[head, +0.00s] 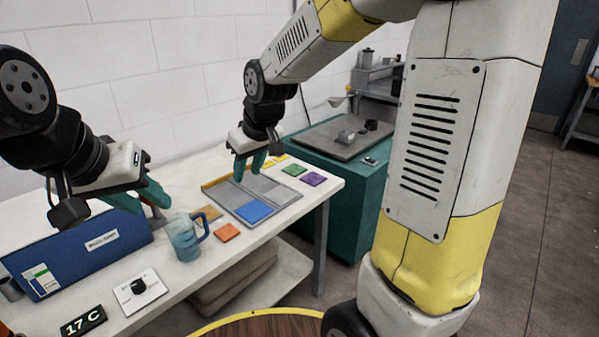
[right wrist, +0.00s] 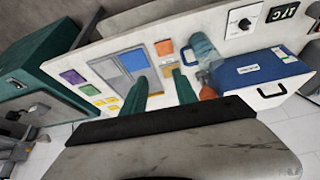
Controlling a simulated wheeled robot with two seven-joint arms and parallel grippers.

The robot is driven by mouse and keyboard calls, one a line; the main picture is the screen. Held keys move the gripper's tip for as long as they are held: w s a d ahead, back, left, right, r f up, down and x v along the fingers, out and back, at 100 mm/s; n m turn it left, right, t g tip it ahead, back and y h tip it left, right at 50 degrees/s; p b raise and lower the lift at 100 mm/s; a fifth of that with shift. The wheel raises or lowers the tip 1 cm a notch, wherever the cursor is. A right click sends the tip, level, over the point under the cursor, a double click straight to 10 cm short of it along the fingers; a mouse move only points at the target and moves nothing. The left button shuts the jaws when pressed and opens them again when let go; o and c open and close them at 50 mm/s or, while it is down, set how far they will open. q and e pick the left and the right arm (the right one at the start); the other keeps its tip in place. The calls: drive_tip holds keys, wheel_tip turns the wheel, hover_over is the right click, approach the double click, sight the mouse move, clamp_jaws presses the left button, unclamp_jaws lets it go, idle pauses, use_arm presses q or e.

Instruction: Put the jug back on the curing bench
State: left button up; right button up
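The jug (head: 187,238) is translucent blue with a handle on its right side. It stands upright on the white bench (head: 185,278), in front of the blue box's right end; it also shows in the right wrist view (right wrist: 204,48). My left gripper (head: 150,204) is open and empty, up and left of the jug in the head view, apart from it. My right gripper (head: 248,172) is over the far part of the grey tray (head: 275,188). I cannot tell which surface is called the curing bench.
A blue labelled box (head: 85,255), a dial plate (head: 138,291) and a "17 C" display (head: 84,321) occupy the bench's left part. An orange tile (head: 227,232) lies right of the jug. A teal cabinet (head: 345,190) with a dark top stands behind right.

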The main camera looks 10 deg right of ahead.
drive_tip(key=s+d+r+m, duration=0.2)
drive_tip(key=s+d, duration=0.3)
drive_tip(key=s, duration=0.4)
drive_tip(key=s+d+r+m+t, duration=0.1)
drive_tip(key=s+d+r+m, duration=0.2)
drive_tip(key=s, duration=0.6)
drive_tip(key=d+r, duration=0.2)
drive_tip(key=d, duration=0.1)
drive_tip(key=shift+s+d+m+t, duration=0.25)
drive_tip(key=shift+m+t, duration=0.05)
